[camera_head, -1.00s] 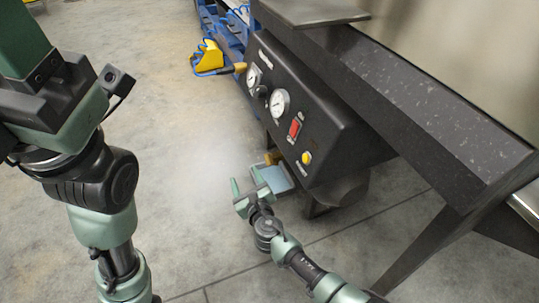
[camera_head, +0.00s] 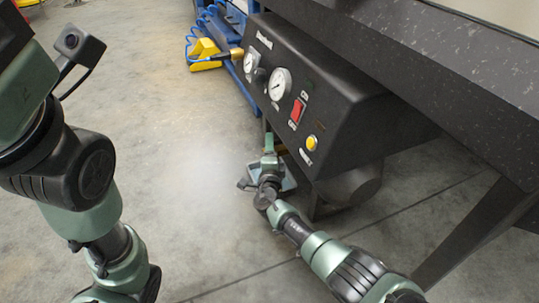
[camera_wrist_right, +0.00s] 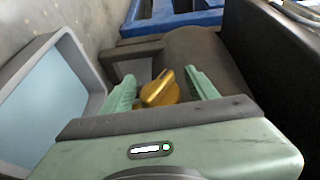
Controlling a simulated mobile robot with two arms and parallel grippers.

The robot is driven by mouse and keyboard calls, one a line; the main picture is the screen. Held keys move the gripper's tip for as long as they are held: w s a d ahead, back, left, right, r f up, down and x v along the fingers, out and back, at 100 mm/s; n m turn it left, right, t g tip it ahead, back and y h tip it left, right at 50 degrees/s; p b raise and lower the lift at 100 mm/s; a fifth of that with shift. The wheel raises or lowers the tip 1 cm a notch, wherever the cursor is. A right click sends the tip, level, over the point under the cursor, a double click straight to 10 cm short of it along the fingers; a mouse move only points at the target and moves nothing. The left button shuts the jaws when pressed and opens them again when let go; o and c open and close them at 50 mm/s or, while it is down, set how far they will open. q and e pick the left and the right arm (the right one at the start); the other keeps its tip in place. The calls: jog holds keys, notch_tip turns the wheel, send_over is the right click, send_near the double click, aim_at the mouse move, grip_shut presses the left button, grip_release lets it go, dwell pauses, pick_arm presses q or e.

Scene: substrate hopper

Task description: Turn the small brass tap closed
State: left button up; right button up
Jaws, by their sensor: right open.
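The small brass tap (camera_wrist_right: 160,88) shows in the right wrist view, with its rounded golden handle between the two green fingers of my right gripper (camera_wrist_right: 162,80). The gripper is open around the tap, with a gap visible on the right side; I cannot tell whether the left finger touches it. In the head view my right gripper (camera_head: 269,146) is below the front of the black control box, and it hides the tap there. My left arm comes in at the left of the head view, but its fingers are out of the picture.
The black control box (camera_head: 375,118) with gauges, a red switch and a yellow button overhangs close to my right gripper. A grey-rimmed pale blue tray (camera_wrist_right: 92,70) lies beside the gripper. A dark cylinder (camera_wrist_right: 200,60) is behind the tap. The floor (camera_head: 185,180) at left is clear.

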jog(key=shift+w, duration=0.2)
grip_shut()
jog(key=shift+r+m+t+b, duration=0.15)
jog(key=shift+m+t+b, duration=0.15)
jog(key=shift+t+b, duration=0.3)
grip_release()
